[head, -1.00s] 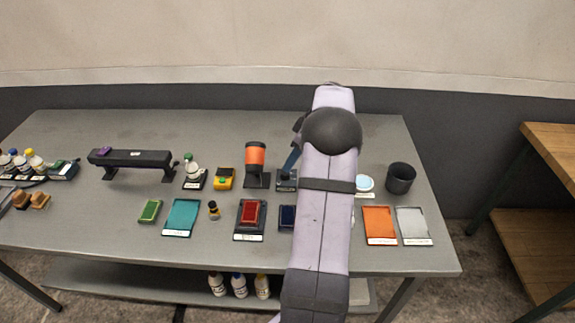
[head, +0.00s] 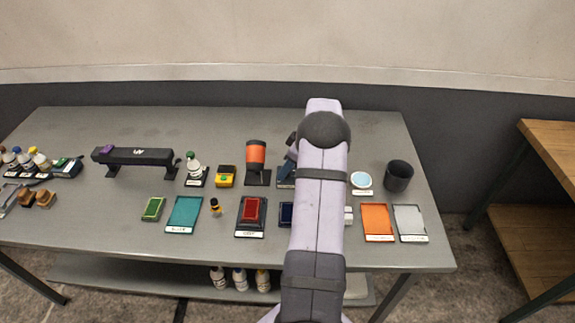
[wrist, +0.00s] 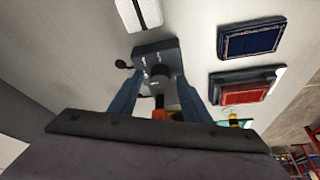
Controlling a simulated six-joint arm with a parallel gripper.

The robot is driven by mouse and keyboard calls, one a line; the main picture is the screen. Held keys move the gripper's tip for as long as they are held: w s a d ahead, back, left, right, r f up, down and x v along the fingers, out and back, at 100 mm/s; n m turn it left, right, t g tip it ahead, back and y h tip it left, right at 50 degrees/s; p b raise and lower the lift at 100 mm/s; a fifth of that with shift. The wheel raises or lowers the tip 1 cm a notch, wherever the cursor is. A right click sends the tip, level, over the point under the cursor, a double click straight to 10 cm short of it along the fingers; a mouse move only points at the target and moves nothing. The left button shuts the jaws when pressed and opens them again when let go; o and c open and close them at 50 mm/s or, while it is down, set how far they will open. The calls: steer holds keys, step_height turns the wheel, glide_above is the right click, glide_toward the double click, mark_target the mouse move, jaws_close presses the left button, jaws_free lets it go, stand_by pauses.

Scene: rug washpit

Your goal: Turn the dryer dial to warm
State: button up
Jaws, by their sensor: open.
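The dryer's dial box (wrist: 148,55) is a small dark block with pale marks and a dark round knob (wrist: 161,72) on its face. In the head view the box (head: 286,182) is partly hidden by my arm. My gripper (wrist: 160,80) is open, its two blue fingers on either side of the knob. I cannot tell whether they touch it, and which mark the dial points to is too small to read. An orange and black cylinder (head: 255,156), perhaps the dryer, stands on a dark base left of the box.
A red pad (head: 251,210) and a dark blue pad (head: 286,214) lie in front of the box. A white-blue round dish (head: 361,180) and a black cup (head: 398,176) stand to the right. A teal tray (head: 184,212) and a yellow device (head: 226,175) are to the left.

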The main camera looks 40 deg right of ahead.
steer(key=shift+f, duration=0.1)
steer(key=c, duration=1)
steer(key=shift+c, duration=0.2)
